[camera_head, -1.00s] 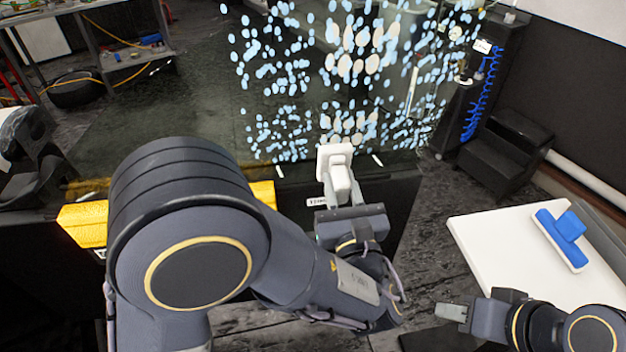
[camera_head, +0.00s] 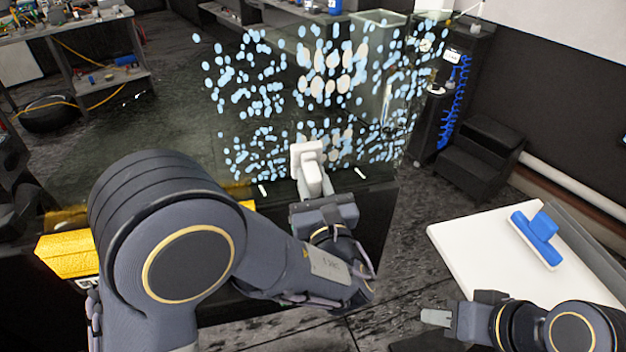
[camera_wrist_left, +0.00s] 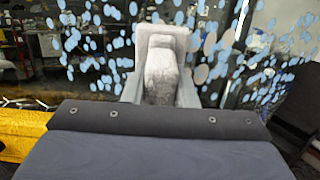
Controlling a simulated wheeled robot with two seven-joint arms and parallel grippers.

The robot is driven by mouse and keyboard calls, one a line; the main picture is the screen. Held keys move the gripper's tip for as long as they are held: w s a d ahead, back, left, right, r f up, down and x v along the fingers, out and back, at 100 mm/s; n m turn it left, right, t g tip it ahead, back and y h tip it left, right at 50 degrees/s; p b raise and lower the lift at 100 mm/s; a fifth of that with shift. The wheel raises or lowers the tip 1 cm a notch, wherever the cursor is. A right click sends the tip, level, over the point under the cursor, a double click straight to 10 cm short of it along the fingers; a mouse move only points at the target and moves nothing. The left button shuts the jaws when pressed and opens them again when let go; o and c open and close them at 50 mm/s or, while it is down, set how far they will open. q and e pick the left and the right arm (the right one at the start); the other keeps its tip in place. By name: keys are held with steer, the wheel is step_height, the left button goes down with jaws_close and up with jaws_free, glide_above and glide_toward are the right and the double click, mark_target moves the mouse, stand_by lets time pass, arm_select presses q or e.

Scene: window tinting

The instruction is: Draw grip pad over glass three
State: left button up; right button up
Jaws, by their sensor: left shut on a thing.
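The glass pane (camera_head: 200,160) stands upright ahead of me, dotted with light blue and whitish spots. A white grip pad (camera_head: 306,165) is held in my left gripper (camera_head: 318,196), low in front of the spotted part of the glass. The pad also shows in the left wrist view (camera_wrist_left: 162,60), with the spotted glass behind it. I cannot tell whether the pad touches the glass.
A white board (camera_head: 480,250) at right carries a blue squeegee-like tool (camera_head: 537,238). A yellow block (camera_head: 68,253) sits at left below the glass. Black steps (camera_head: 480,155) and a stand with a blue coiled hose (camera_head: 452,108) are at back right. A workbench (camera_head: 85,55) is at back left.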

arm_select(q)
steer(key=shift+w+a+r, duration=0.15)
steer(key=shift+w, duration=0.55)
steer(key=w+d, duration=0.2)
steer(key=d, duration=0.6)
steer(key=shift+r, duration=0.15)
stand_by(0.6)
steer(key=shift+w, duration=0.1)
steer(key=shift+d, duration=0.1)
steer(key=b+v, duration=0.1)
steer(key=v, duration=0.5)
